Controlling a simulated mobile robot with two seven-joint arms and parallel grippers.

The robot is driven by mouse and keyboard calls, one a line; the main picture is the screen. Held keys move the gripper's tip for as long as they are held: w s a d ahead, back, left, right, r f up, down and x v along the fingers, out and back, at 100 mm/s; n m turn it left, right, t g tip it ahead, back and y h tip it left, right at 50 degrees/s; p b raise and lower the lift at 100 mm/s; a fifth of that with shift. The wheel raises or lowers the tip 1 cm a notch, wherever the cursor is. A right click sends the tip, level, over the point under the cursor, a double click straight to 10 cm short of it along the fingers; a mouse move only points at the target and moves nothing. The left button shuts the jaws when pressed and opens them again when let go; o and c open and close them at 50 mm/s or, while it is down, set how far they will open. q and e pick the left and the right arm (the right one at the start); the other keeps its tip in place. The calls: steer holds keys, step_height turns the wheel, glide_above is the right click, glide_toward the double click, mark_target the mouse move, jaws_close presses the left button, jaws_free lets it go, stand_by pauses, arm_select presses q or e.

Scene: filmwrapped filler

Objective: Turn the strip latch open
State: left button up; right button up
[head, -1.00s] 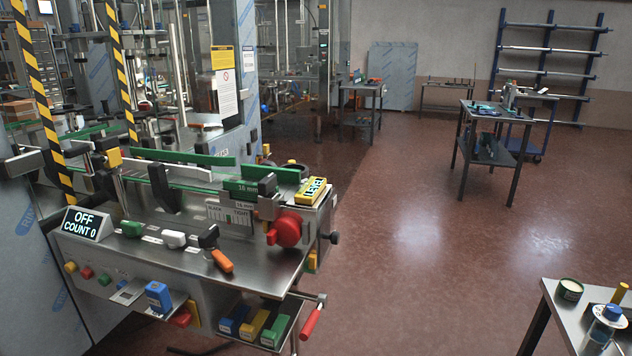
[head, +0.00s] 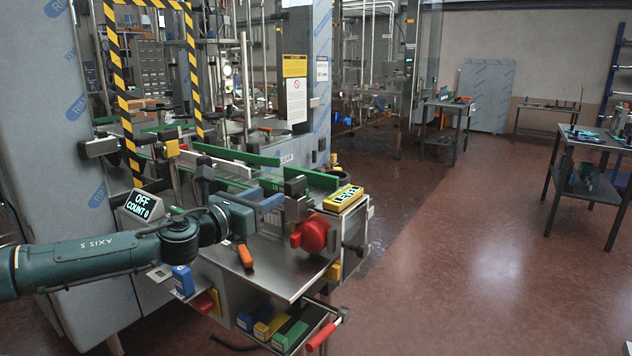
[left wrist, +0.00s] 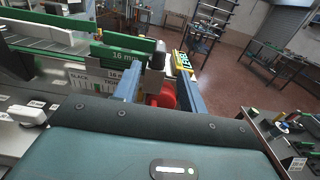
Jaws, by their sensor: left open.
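My left gripper (head: 272,203) reaches in from the left above the machine's steel worktop (head: 262,278). In the left wrist view its blue fingers (left wrist: 158,72) are apart with nothing held. A red round knob (head: 314,236) stands at the worktop's right end; it shows beyond and between the fingers in the left wrist view (left wrist: 164,97). An orange handle (head: 245,256) lies below the gripper. A white handle (left wrist: 28,115) shows at left in the left wrist view. I cannot tell which part is the strip latch. My arm hides part of the worktop.
Green guide rails (head: 268,163) run behind the gripper. A display (head: 143,205) reads OFF, COUNT 0. Coloured boxes (head: 270,326) and a red-handled lever (head: 324,334) are below. The floor to the right is open.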

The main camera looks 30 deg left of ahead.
mark_target(300, 177)
arm_select(q)
steer(key=w+p, duration=0.2)
steer(key=w, duration=0.1)
steer(key=w+p, duration=0.1)
steer(key=shift+w+d+r, duration=0.1)
steer(key=shift+w+r, duration=0.2)
steer(key=w, duration=0.2)
steer(key=w+p, duration=0.1)
steer(key=w, duration=0.1)
steer(key=w+p, duration=0.1)
steer(key=w, duration=0.2)
steer(key=shift+d+f, duration=0.25)
steer(key=shift+d, duration=0.05)
steer(key=shift+w+d+f, duration=0.1)
steer(key=shift+w, duration=0.45)
arm_select(e)
steer(key=shift+s+d+r+h, duration=0.2)
steer(key=shift+d+r+h, duration=0.4)
steer(key=shift+d+r, duration=0.25)
arm_select(q)
steer(key=c, duration=0.8)
jaws_close()
arm_select(e)
steer(key=shift+s+a+g, duration=0.15)
steer(key=shift+a+g, duration=0.05)
steer(key=shift+g, duration=0.2)
